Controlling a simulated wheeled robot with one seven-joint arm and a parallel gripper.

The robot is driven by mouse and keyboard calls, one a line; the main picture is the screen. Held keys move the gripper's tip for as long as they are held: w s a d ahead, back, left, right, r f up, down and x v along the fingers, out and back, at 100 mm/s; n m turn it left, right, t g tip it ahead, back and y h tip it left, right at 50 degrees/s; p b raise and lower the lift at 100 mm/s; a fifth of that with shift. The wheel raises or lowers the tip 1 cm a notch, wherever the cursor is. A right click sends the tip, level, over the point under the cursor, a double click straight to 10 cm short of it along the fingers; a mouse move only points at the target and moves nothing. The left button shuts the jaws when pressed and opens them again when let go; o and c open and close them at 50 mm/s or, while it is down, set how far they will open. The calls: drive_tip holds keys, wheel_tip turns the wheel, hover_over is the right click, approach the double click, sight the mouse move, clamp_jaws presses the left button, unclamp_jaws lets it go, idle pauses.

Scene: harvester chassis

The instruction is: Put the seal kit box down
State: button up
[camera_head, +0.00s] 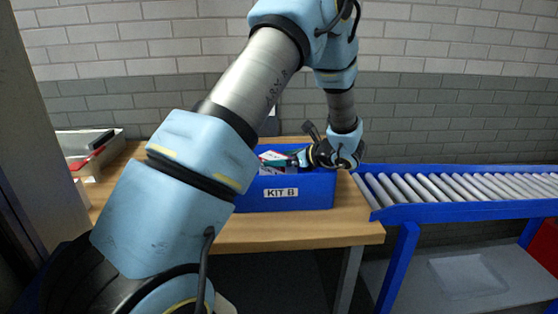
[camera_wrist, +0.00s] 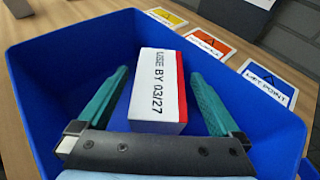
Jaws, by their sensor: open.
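The seal kit box (camera_wrist: 158,90) is white with a red side and the print "USE BY 03/27". In the wrist view it is inside the blue bin, between my gripper's green fingers. My gripper (camera_wrist: 160,88) is open, with a gap showing on both sides of the box. The blue bin (camera_head: 312,191), labelled "KIT B", stands on the wooden table. Whether the box rests on the bin floor is hard to tell.
A roller conveyor (camera_head: 460,189) with a blue frame adjoins the table (camera_head: 300,231) on the right. A pale tray (camera_head: 108,150) with dark and red items stands at the left. Yellow, orange and blue labelled cards (camera_wrist: 266,84) lie beside the bin.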

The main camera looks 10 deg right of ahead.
drive_tip(key=b+v, duration=0.2)
drive_tip(key=v, duration=0.8)
drive_tip(key=shift+s+d, duration=0.25)
drive_tip(key=shift+s, duration=0.05)
drive_tip(key=shift+s+d+r, duration=0.1)
drive_tip(key=shift+r, duration=0.05)
